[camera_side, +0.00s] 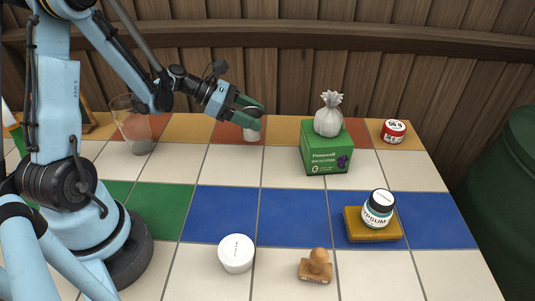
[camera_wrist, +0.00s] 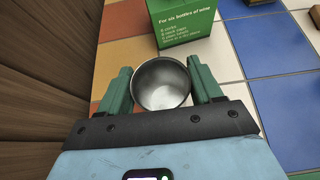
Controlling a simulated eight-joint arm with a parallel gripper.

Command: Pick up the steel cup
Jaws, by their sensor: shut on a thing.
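The steel cup (camera_wrist: 162,84) is a round, open, empty metal cup, seen from above in the wrist view between the two green fingers of my gripper (camera_wrist: 163,88). The fingers are shut on its sides. In the side view my gripper (camera_side: 251,113) reaches down from the left at the back of the tiled table, and the lower part of the cup (camera_side: 251,135) shows below the fingers. The fingers hide the rest of it. I cannot tell whether its base touches the tiles.
A green box (camera_side: 326,157) with a tied pale bag (camera_side: 329,115) on it stands right of the cup. A clear glass (camera_side: 133,126) is left. A red-white tin (camera_side: 393,131), a jar (camera_side: 378,209) on a yellow block (camera_side: 364,230), a white lidded pot (camera_side: 236,253) and a wooden stamp (camera_side: 317,266) stand elsewhere. A wooden wall (camera_side: 270,70) runs behind.

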